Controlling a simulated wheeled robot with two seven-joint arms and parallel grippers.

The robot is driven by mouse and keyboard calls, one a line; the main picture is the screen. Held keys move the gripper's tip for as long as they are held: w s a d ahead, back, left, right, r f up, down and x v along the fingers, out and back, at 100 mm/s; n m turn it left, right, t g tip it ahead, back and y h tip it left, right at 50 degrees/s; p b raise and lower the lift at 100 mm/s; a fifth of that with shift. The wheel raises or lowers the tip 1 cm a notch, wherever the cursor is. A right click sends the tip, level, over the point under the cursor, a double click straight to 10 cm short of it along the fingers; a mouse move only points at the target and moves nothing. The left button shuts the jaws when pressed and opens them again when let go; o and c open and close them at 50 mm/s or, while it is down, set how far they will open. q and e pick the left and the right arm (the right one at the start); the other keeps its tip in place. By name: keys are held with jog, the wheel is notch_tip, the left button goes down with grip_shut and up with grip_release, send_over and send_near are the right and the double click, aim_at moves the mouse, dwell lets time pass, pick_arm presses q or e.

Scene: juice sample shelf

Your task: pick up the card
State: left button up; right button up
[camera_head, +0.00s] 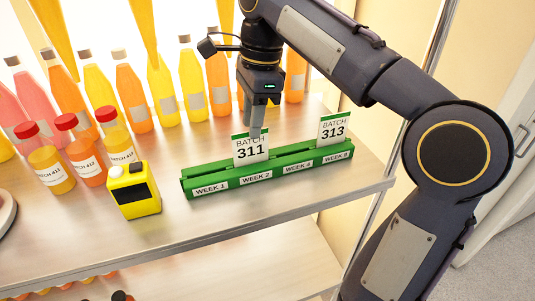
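A white card with a green top edge reading BATCH 311 (251,152) stands upright in the green holder (229,184), above the WEEK 2 label. A second card reading BATCH 313 (333,131) stands at the holder's right end, near the WEEK 8 label. My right gripper (255,130) points down at the top edge of the 311 card, and a fingertip overlaps the card's top in the picture. I cannot tell whether its fingers are closed on the card. My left gripper is not in view.
A yellow device (134,191) with a dark screen stands left of the holder. Red-capped sample bottles (86,159) stand behind it to the left. Rows of juice bottles (161,91) line the back. The shelf (231,222) is clear in front of the holder.

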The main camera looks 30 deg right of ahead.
aim_at(250, 150)
jog(key=f, duration=0.5)
jog(key=a+f, duration=0.1)
jog(key=f, duration=0.1)
jog(key=shift+w+f, duration=0.1)
jog(key=shift+f, duration=0.15)
grip_shut()
